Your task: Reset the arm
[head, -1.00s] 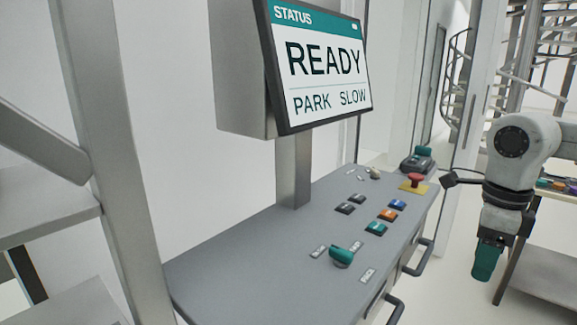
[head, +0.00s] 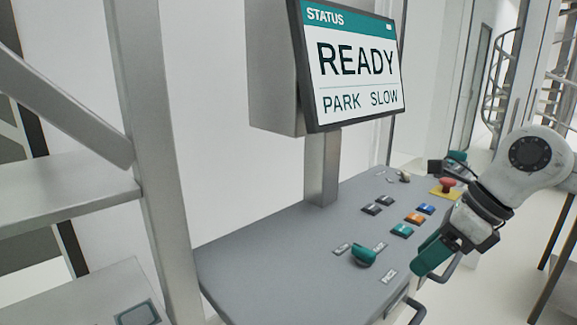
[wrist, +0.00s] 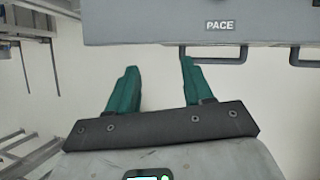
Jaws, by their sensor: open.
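My gripper (head: 432,255) has green fingers and hangs at the right front edge of the grey control console (head: 270,260) in the head view. In the wrist view my gripper (wrist: 158,85) is open, with nothing between its two fingers. The console's front edge, with a PACE label and dark handles, shows ahead of the fingers in the wrist view (wrist: 130,25). A status screen (head: 355,70) above the console reads READY, PARK, SLOW.
The console top carries a green knob (head: 363,256), a green button (head: 402,230), an orange button (head: 415,218), a blue button (head: 425,208) and a red emergency stop (head: 447,185). A metal frame with shelves (head: 70,185) stands at left. Open floor shows at right.

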